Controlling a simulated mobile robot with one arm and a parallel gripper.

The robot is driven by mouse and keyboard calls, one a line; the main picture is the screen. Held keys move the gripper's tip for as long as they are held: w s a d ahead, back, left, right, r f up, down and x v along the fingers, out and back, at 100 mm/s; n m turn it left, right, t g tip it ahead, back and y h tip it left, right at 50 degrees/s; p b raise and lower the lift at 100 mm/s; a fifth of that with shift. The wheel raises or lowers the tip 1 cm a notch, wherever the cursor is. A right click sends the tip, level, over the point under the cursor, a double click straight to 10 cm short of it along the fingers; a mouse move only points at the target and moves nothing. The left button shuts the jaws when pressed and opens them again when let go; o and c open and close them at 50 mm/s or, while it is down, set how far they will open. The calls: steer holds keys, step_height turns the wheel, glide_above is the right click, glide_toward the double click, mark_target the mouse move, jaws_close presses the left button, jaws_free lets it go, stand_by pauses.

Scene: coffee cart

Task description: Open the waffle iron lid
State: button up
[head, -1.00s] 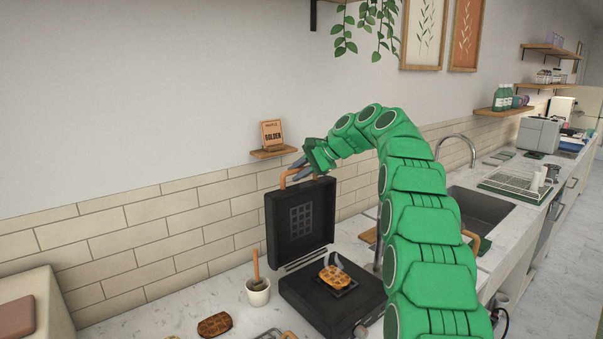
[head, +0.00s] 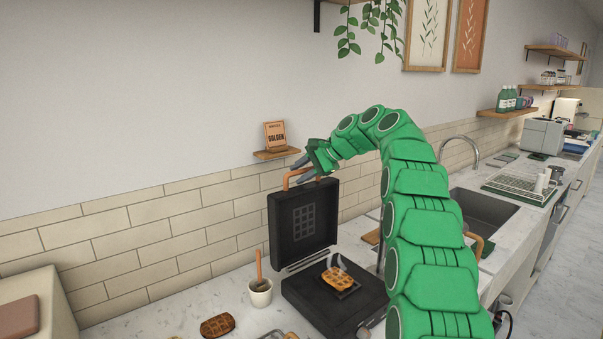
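The waffle iron's black lid (head: 304,238) stands raised, close to upright, with its grid plate facing out. A copper-coloured handle (head: 287,179) is at the lid's top edge. The black base (head: 315,309) lies flat on the counter with a golden waffle (head: 338,279) on it, and wisps of steam rise there. My gripper (head: 298,171) is at the handle, with its grey fingers spread apart. My green wrist hides part of it, and I cannot tell whether a finger still touches the handle.
A white pot (head: 260,293) with a wooden-handled tool stands left of the base. A dark brown waffle (head: 217,326) lies in front of it. A small shelf (head: 277,154) with a sign is on the wall just behind my gripper. A sink (head: 482,218) is to the right.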

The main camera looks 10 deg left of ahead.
steer(key=v, duration=0.7)
steer(key=shift+d+r, duration=0.25)
steer(key=shift+d, duration=0.05)
steer(key=shift+s, duration=0.15)
steer(key=s+d+f+n+g+h, duration=0.1)
steer(key=s+d+f, duration=0.5)
steer(key=s, duration=1.4)
steer(key=s+d+f+n+g+h, duration=0.2)
steer(key=s+d+f+h, duration=0.3)
steer(key=s, duration=1.6)
steer(key=s+d+f+n+g+h, duration=0.1)
steer(key=s+d+f+n+h, duration=0.2)
steer(key=s+d+f, duration=0.6)
steer(key=s+f+n, duration=0.1)
steer(key=s+f, duration=0.1)
steer(key=s, duration=0.9)
steer(key=shift+s+g+h, duration=0.15)
steer(key=shift+g+h, duration=0.15)
steer(key=shift+h, duration=0.1)
